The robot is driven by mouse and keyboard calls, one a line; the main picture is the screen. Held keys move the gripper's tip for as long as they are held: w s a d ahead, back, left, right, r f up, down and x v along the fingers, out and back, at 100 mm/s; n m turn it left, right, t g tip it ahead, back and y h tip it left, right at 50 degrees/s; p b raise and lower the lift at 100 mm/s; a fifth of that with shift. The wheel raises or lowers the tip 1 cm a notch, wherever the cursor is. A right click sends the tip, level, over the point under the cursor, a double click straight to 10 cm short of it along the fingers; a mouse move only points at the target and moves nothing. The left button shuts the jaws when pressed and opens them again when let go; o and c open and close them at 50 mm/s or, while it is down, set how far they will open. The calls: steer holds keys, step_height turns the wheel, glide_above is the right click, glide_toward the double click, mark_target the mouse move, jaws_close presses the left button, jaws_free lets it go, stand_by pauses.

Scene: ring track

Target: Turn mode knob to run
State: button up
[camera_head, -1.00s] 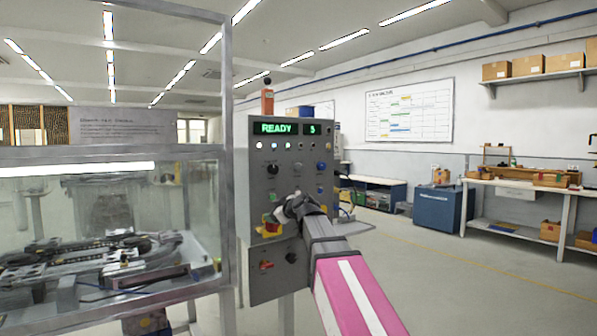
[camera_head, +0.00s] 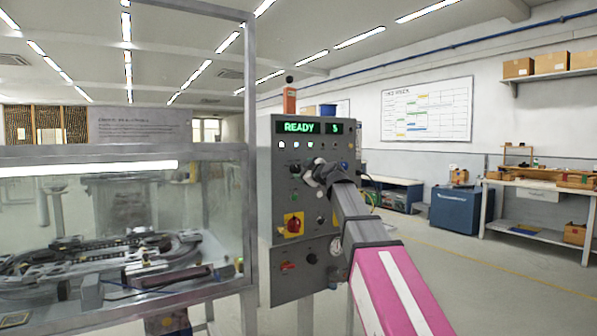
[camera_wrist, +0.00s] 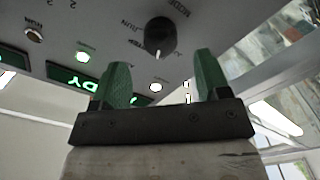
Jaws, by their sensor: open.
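The grey control panel (camera_head: 264,190) stands right of the glass case, its green display (camera_head: 299,127) reading READY and 5. In the wrist view the black mode knob (camera_wrist: 160,35) shows with a white mark on its side and partly legible lettering around it. My gripper (camera_wrist: 158,85) has two green fingers spread apart, with nothing between them. The knob lies beyond the fingertips, roughly between them in the picture, and appears untouched. In the head view my gripper (camera_head: 310,170) is at the panel's upper middle and hides the knob. The green display (camera_wrist: 75,78) also shows in the wrist view.
A red-and-yellow switch (camera_head: 293,224) is on the panel below my gripper. The glass case (camera_head: 120,210) with a track stands close to the panel's left. A blue cabinet (camera_head: 455,208) and a workbench (camera_head: 540,187) are at the right, with open floor before them.

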mark_target(297, 169)
steer(key=x, duration=0.5)
steer(key=shift+s, duration=0.1)
steer(key=c, duration=0.9)
